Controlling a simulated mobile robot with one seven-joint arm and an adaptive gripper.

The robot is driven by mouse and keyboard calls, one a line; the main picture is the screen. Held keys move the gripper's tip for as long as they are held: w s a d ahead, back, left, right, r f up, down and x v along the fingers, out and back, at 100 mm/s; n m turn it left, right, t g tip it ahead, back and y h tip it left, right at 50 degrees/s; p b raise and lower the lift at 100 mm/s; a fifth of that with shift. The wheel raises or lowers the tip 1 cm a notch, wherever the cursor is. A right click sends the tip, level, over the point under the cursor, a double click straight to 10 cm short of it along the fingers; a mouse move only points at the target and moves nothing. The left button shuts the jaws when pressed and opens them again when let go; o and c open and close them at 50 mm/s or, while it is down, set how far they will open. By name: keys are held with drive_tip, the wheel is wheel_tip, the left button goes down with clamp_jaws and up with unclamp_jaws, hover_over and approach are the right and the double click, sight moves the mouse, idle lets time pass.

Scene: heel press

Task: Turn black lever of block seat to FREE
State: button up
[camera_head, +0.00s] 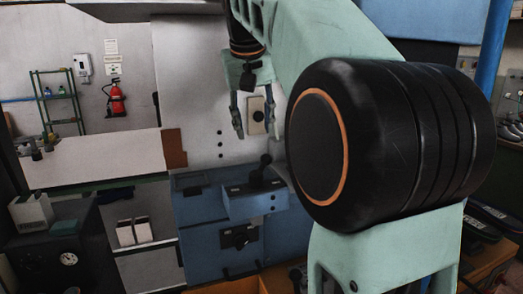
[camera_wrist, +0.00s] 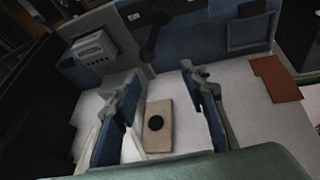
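A black lever (camera_head: 262,171) with a rounded end stands on a blue block (camera_head: 256,203) that juts from the blue machine front. A second black handle (camera_head: 238,237) sits on a dark plate lower on that front. Labels are too small to read, so I cannot tell which is the block seat lever. My gripper (camera_head: 254,133) is open and empty, fingers pointing down, above the upper lever and apart from it. In the wrist view my gripper (camera_wrist: 160,74) has its fingers spread, with a dark lever (camera_wrist: 151,42) beyond the tips.
A beige plate with a black round knob (camera_wrist: 155,123) lies behind the fingers on the pale machine face. A brown panel (camera_head: 174,148) is at left. My large arm hides the right side of the machine. A red fire extinguisher (camera_head: 116,100) hangs far back.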

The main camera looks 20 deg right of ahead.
sight(266, 155)
drive_tip(key=x, duration=0.3)
drive_tip(key=d+b+x, duration=0.1)
drive_tip(key=x, duration=0.3)
drive_tip(key=d+x, duration=0.1)
drive_tip(key=x, duration=0.2)
drive_tip(key=shift+s+d+f, duration=0.15)
drive_tip(key=shift+f, duration=0.1)
drive_tip(key=shift+c, duration=0.6)
clamp_jaws()
